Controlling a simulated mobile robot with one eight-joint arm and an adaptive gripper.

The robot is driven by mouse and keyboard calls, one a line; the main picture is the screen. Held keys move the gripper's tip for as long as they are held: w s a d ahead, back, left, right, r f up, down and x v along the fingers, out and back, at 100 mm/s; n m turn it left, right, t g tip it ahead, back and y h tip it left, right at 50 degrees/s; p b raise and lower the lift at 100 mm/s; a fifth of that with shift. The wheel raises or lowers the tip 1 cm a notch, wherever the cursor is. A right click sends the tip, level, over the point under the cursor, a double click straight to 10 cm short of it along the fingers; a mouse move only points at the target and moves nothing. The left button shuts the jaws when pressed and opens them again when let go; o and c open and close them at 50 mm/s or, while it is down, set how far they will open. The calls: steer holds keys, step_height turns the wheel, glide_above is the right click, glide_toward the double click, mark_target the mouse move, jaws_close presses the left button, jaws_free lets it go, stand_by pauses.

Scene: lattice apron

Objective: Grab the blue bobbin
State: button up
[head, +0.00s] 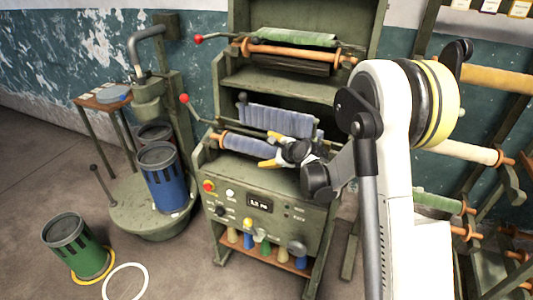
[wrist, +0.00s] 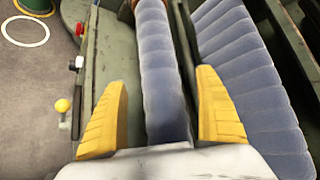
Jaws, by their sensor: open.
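The blue bobbin (head: 248,144) is a grey-blue padded roll with an orange-brown end, lying across the front of the green machine. In the wrist view the blue bobbin (wrist: 160,50) runs lengthwise between the two yellow fingers. My gripper (head: 268,150) is open at the bobbin's right part, one finger on each side of it. In the wrist view my gripper (wrist: 162,85) shows gaps between the fingers and the roll. I cannot tell how deep the fingertips reach. My gripper hides the bobbin's right end in the head view.
A grey-blue ribbed sheet (head: 272,120) lies close behind the bobbin. A red-knobbed lever (head: 185,99) stands at its left. The control panel (head: 255,205) is below. A rack with several rolls (head: 462,152) is at right. A blue can (head: 165,180) stands at left.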

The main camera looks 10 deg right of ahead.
mark_target(264, 149)
steer(key=x, duration=0.1)
steer(key=b+x, duration=0.1)
steer(key=x, duration=0.2)
steer(key=shift+w+d+f, duration=0.15)
steer(key=shift+d+f, duration=0.1)
steer(key=shift+f, duration=0.1)
steer(key=shift+r, duration=0.15)
steer(key=shift+c, duration=0.6)
steer(key=c, duration=1.4)
steer(key=shift+o, duration=0.2)
